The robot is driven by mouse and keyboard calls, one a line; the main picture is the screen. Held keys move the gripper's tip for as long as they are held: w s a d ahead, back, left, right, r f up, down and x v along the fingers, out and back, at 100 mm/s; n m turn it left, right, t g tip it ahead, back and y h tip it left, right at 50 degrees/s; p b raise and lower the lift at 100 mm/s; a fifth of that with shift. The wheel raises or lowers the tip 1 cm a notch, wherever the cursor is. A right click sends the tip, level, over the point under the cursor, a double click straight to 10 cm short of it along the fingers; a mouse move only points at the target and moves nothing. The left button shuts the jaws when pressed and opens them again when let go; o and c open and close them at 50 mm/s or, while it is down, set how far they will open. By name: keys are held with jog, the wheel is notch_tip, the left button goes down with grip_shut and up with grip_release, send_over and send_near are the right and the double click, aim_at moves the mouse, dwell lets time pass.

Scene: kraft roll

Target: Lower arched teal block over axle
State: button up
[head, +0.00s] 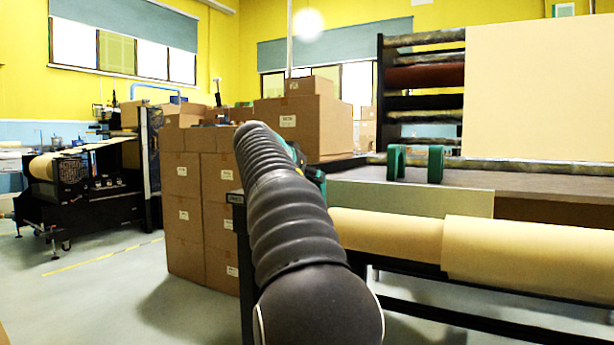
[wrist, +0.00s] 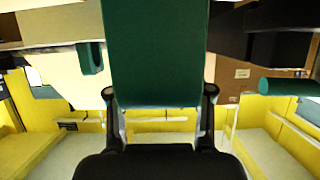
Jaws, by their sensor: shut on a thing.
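My gripper (wrist: 160,94) is shut on the teal block (wrist: 158,48), with one dark fingertip at each side of it in the wrist view. The block fills the upper middle there; its arch and lower face are hidden. A mottled rod (head: 480,175) that may be the axle runs along the back of the bench. I cannot tell the gap between it and the held block.
Two teal upright pieces (head: 436,164) stand on the bench by the rod. A teal cylinder (wrist: 290,87) shows at the right in the wrist view. Kraft rolls (head: 530,255) lie along the front of the bench (head: 460,190). Stacked cartons (head: 200,210) stand to the left; floor is open there.

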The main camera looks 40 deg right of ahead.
jog(key=shift+f+b, duration=1.95)
jog(key=shift+f, duration=0.4)
jog(key=shift+f+b, duration=0.35)
jog(key=shift+f, duration=0.55)
jog(key=o, duration=1.5)
jog(key=shift+c, duration=0.2)
jog(key=shift+f, duration=0.1)
jog(key=v, duration=1.2)
